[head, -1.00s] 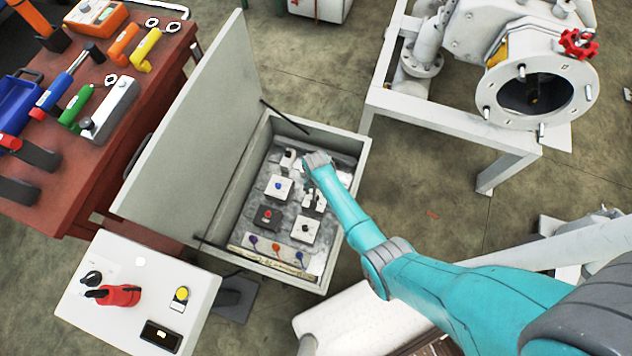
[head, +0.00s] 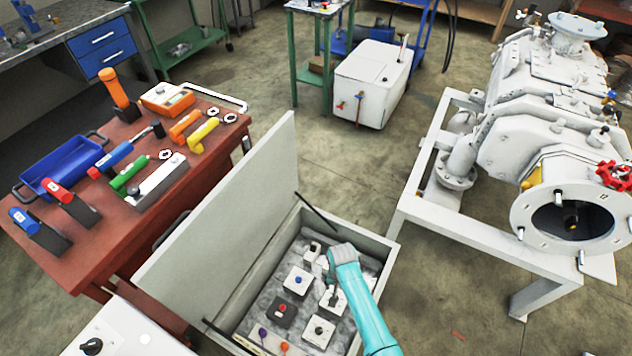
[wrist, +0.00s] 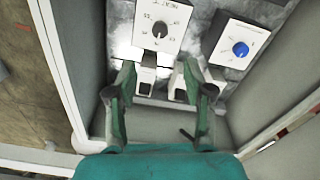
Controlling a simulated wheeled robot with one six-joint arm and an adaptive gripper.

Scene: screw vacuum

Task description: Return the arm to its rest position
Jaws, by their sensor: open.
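My teal arm (head: 362,312) reaches from the bottom of the head view into an open grey control box (head: 365,237). My gripper (wrist: 157,80) is open in the wrist view, its two green fingers apart with nothing seen held between them. The fingers are over or beside two small black-and-white switches (wrist: 147,80); I cannot tell whether they touch. Past the fingertips are a white dial module (wrist: 160,30) and a white module with a blue knob (wrist: 238,48), which also shows in the head view (head: 298,281). My wrist hides part of the panel.
The box's raised lid (head: 225,235) stands to the left of the panel. Beyond it is a red-brown tool table (head: 120,225). A white vacuum machine on a frame (head: 490,235) stands to the right. Open floor (head: 335,165) lies behind the box.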

